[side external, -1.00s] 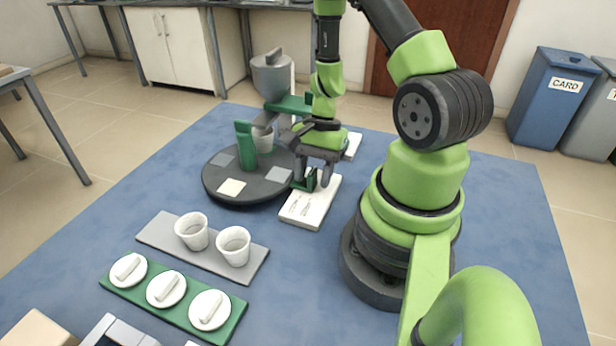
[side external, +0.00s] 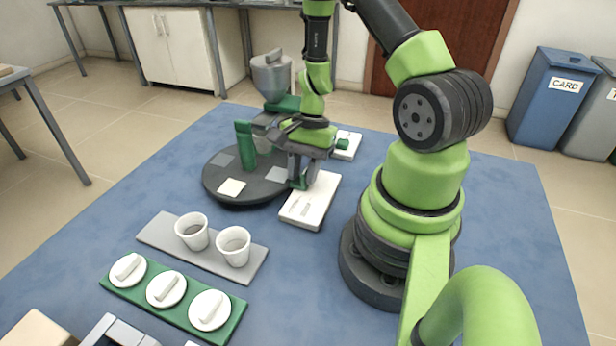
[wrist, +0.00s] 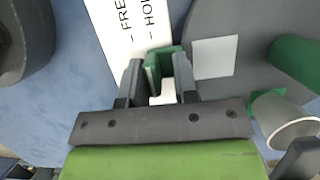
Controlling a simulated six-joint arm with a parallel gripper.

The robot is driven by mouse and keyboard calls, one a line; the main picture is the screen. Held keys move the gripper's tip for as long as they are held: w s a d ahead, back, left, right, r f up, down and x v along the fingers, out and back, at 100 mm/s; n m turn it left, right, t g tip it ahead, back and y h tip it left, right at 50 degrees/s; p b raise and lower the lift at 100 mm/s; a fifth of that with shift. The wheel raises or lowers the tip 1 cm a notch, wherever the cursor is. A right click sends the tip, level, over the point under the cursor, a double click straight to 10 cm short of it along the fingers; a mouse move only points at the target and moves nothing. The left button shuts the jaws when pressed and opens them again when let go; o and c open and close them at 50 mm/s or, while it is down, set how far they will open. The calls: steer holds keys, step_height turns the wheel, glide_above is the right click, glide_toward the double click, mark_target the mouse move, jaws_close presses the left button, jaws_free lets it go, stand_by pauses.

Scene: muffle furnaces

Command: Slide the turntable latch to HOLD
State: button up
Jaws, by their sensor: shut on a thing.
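The grey round turntable (side external: 222,197) stands left of a white plate (side external: 318,202). In the wrist view the plate (wrist: 122,28) carries the printed words FREE and HOLD, partly cut off at the top. The green latch (wrist: 153,62) is at the plate's edge beside the turntable (wrist: 234,86), past the HOLD end of the print. My gripper (wrist: 160,88) is shut on the latch, one finger on each side. In the side view my gripper (side external: 301,182) is low at the plate's turntable edge and partly hides the latch. I cannot tell which mark the latch lines up with.
A grey tray (side external: 158,232) with two white cups and a green rack (side external: 126,290) with white lids lie in front. Blue mat is clear between.

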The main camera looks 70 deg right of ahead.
steer(key=shift+a+f, duration=0.1)
steer(key=shift+f, duration=0.25)
steer(key=o, duration=0.4)
steer(key=shift+r, duration=3.55)
